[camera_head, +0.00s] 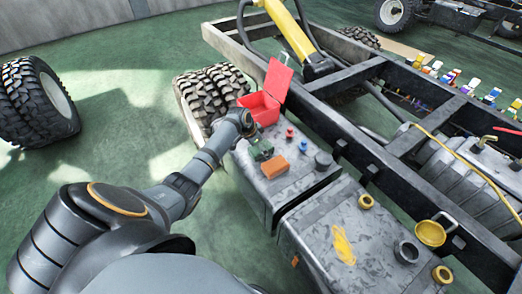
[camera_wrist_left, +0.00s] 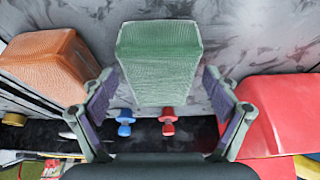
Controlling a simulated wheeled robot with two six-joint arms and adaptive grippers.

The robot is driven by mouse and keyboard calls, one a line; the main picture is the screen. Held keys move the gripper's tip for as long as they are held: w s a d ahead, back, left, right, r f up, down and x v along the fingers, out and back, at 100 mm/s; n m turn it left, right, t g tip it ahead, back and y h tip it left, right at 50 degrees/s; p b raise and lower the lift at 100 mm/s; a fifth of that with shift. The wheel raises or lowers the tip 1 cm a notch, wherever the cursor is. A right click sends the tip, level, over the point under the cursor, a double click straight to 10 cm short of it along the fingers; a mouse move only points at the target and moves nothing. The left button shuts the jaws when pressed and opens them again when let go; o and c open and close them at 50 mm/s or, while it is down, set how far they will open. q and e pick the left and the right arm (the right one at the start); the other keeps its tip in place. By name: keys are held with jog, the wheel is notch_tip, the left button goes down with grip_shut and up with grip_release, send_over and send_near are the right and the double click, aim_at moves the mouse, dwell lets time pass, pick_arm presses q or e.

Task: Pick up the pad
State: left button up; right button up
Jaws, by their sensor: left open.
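A green block-shaped pad (camera_wrist_left: 158,60) lies on the grey metal box top (camera_head: 300,180). In the left wrist view it sits between the two fingers of my left gripper (camera_wrist_left: 158,85), which are spread open on either side. In the head view the green pad (camera_head: 263,149) shows just beyond the end of my left arm, whose wrist partly hides that spot. My left gripper holds nothing. An orange block (camera_head: 274,167) lies close beside the green pad; it also shows at the left in the wrist view (camera_wrist_left: 45,62). My right gripper is in neither view.
An open red toolbox (camera_head: 262,108) stands on the other side of the green pad. A small red object (camera_head: 290,133) and a blue one (camera_head: 303,147) stand nearby, with a dark round cap (camera_head: 323,160). The dark chassis rail (camera_head: 370,150) runs along the right. Tyres (camera_head: 205,95) stand behind.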

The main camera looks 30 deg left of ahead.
pick_arm(q)
jog(key=shift+f, duration=0.2)
dwell(0.3)
jog(key=c, duration=1.2)
jog(key=shift+r, duration=0.15)
jog(key=r, duration=0.3)
jog(key=r+p, duration=0.1)
jog(key=shift+s+d+r, duration=0.15)
jog(key=shift+s+r, duration=0.1)
jog(key=shift+s, duration=0.1)
jog(key=s+d+r, duration=0.2)
jog(key=s+r, duration=0.1)
jog(key=s+d+r+p, duration=0.1)
jog(key=s+d+r, duration=0.1)
jog(key=s+d, duration=0.1)
jog(key=s+d+r, duration=0.2)
jog(key=s+r, duration=0.1)
jog(key=s, duration=0.2)
jog(key=shift+d+r+p, duration=0.15)
jog(key=shift+r+p, duration=0.15)
jog(key=shift+r, duration=0.05)
